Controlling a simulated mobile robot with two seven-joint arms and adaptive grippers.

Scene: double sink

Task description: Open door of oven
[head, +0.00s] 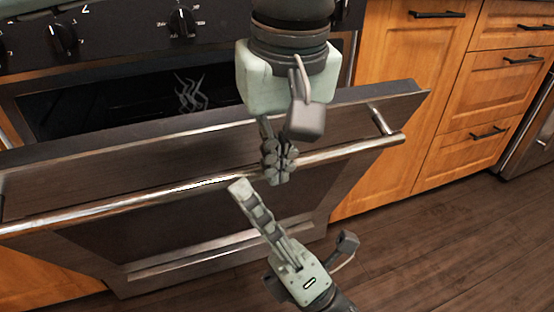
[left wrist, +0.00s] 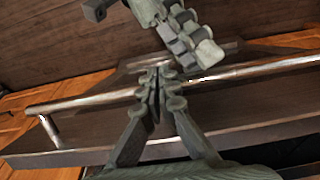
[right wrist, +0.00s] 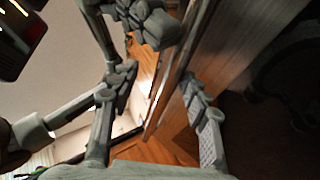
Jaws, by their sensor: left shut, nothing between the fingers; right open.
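The oven door (head: 180,215) is partly open, its top edge tilted out from the dark oven opening (head: 110,100). Its long metal handle (head: 350,150) runs across the front and also shows in the left wrist view (left wrist: 90,101). My left gripper (head: 278,172) comes down from above, shut and empty, with its fingertips at the handle; I cannot tell whether they touch. Its fingertips show in the left wrist view (left wrist: 158,80). My right gripper (head: 250,205) is below it, open, in front of the door. In the right wrist view, the door's long edge appears between its fingers (right wrist: 155,92).
Control knobs (head: 183,22) line the panel above the oven. Wooden drawers and cabinets (head: 465,95) stand to the right. The wooden floor (head: 420,240) at the lower right is clear. The two grippers are very close together.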

